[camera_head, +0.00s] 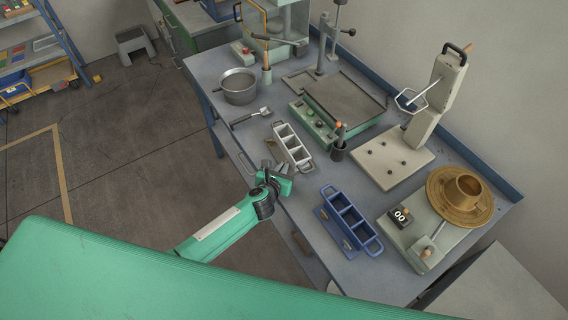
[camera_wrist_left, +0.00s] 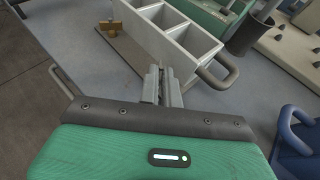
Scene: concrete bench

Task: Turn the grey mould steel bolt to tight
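The grey mould (camera_head: 292,147), a long block with open compartments and a handle at its end, lies on the bench in the head view. It also shows at the top of the left wrist view (camera_wrist_left: 188,44), resting on a brown plate. A brass-coloured bolt with a cross-piece (camera_wrist_left: 108,27) sits at the mould's left side there; which way it is turned is hard to tell. My left gripper (camera_head: 273,167) is just in front of the mould's near side. My right gripper is not in view.
A blue mould (camera_head: 347,220) stands to the right on the bench (camera_head: 315,262). A ladle (camera_head: 250,118) and a pot (camera_head: 239,87) lie beyond on the left. A green-based plate device (camera_head: 343,103) and a dark cup with a tool (camera_head: 338,151) stand behind the grey mould.

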